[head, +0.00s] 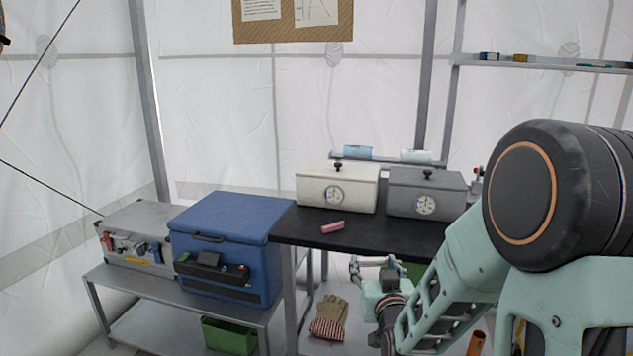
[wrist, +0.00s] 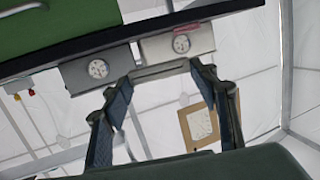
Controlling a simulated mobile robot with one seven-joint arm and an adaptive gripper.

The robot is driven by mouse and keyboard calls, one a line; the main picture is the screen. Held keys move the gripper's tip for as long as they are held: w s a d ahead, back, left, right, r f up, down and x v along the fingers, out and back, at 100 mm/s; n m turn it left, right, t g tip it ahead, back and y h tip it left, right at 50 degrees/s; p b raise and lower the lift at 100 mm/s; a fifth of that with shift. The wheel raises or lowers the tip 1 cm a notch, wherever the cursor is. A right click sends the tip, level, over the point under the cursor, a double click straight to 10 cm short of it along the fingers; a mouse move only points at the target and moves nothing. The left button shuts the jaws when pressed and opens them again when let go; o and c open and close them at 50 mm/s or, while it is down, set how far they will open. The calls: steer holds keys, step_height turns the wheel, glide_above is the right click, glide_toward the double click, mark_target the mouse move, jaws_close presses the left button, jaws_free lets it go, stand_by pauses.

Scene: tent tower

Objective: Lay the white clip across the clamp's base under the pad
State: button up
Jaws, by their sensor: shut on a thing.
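My gripper (head: 376,266) is low in front of the black worktop, with its fingers set wide apart. In the wrist view, a pale bar (wrist: 160,70) spans the gap between the fingertips; it looks like the white clip, held end to end. I cannot make out a clamp with a base and pad in either view. A small fitting with a red top (head: 476,171) shows partly behind the grey box, too small to identify.
The black worktop (head: 300,232) bears a pink block (head: 332,227), a white dial box (head: 338,187) and a grey dial box (head: 427,192). A blue cooler (head: 225,225) stands left. A glove (head: 330,315) lies below. The worktop's front strip is mostly clear.

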step_height(320, 180, up, 22)
steer(key=p, duration=2.1)
steer(key=shift+d, duration=0.15)
steer(key=shift+w+f, duration=0.1)
steer(key=shift+w, duration=0.05)
